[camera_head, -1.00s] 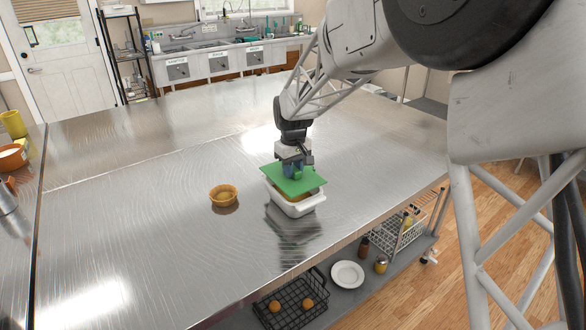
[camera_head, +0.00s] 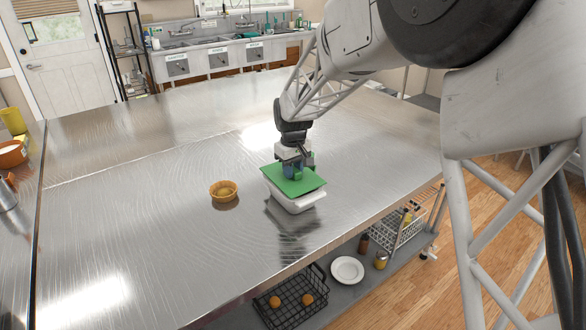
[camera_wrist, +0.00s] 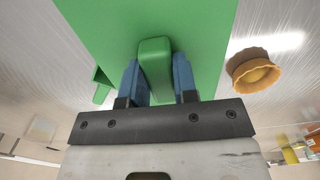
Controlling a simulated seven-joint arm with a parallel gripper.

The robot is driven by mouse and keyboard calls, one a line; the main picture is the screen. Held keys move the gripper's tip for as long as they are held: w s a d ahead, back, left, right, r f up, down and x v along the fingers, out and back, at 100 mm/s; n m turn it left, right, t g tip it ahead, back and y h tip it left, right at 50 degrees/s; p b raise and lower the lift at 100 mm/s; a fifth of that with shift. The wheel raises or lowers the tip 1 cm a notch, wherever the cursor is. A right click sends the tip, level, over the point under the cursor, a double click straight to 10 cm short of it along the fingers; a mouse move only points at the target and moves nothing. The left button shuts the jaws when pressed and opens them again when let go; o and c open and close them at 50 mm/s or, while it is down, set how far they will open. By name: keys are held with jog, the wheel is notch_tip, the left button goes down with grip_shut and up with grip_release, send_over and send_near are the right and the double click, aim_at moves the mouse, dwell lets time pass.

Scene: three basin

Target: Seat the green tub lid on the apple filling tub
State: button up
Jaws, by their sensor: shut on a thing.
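The green tub lid (camera_head: 307,185) is a flat rectangle with a raised handle, and lies over the white apple filling tub (camera_head: 300,202) on the steel table. The tub's white wall shows below the lid along the front and right. The filling is hidden. The lid looks close to the rim, but I cannot tell whether it is fully seated. My gripper (camera_head: 293,172) is above the lid. In the wrist view my gripper's blue fingers (camera_wrist: 157,80) are shut on the lid's green handle (camera_wrist: 155,62), and the lid (camera_wrist: 205,25) fills the upper middle.
A small orange-brown fluted bowl (camera_head: 223,190) stands left of the tub, apart from it; it also shows in the wrist view (camera_wrist: 258,72). The table (camera_head: 130,235) is clear around them. A shelf below holds a black wire basket (camera_head: 290,302) and a white plate (camera_head: 347,270).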

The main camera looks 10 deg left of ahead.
jog(key=shift+f, duration=0.65)
dwell(0.8)
jog(key=o, duration=1)
jog(key=shift+r, duration=1.5)
jog(key=shift+r, duration=0.1)
jog(key=shift+r, duration=3.8)
